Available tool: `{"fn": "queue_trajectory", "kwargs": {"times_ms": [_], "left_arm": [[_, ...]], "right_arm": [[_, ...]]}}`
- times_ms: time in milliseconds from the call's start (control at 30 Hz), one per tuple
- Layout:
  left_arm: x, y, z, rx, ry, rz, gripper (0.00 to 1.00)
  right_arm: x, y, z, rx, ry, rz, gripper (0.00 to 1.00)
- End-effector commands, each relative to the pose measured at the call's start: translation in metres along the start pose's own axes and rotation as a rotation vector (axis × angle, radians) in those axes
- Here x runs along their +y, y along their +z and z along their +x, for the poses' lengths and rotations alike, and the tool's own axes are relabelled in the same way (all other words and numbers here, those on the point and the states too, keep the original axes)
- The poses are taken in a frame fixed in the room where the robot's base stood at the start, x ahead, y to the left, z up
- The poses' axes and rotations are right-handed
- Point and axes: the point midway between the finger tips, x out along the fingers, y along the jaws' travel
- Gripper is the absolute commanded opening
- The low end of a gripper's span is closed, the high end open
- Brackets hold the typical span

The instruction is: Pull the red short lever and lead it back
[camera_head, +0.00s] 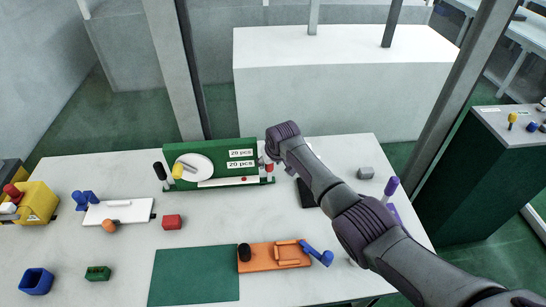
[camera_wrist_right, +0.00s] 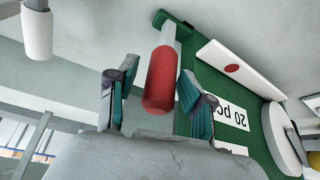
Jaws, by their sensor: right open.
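The short lever with a red cylindrical handle (camera_wrist_right: 160,82) stands out from the end of the green panel (camera_wrist_right: 243,108) in the right wrist view. My right gripper (camera_wrist_right: 157,70) is open, with one teal-padded finger on each side of the red handle; I cannot tell whether either finger touches it. In the head view my right arm reaches in from the right to the right end of the green panel (camera_head: 211,150), where a bit of the red handle (camera_head: 269,167) shows beside my wrist. The rest of the handle and my fingers are mostly hidden there. My left gripper is out of view.
The panel bears a white disc (camera_head: 193,167), a yellow lever (camera_head: 178,171) and "20 pcs" labels. A black-topped lever (camera_head: 160,171) stands at its left end. An orange fixture (camera_head: 272,256), a green mat (camera_head: 194,275) and a red block (camera_head: 172,222) lie nearer on the white table.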

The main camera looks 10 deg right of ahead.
Motion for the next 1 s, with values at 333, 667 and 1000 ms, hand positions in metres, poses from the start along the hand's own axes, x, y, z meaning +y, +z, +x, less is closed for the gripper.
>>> {"fn": "queue_trajectory", "kwargs": {"times_ms": [333, 667, 1000], "left_arm": [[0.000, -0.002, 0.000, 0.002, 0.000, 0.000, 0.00], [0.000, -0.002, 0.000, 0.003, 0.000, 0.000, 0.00], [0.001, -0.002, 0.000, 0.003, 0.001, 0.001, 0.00]], "right_arm": [[0.001, -0.001, -0.038, 0.006, -0.002, 0.000, 0.55], [0.003, 0.000, -0.069, 0.002, 0.001, 0.002, 0.55], [0.003, 0.000, -0.073, 0.001, 0.001, 0.002, 0.55]]}}
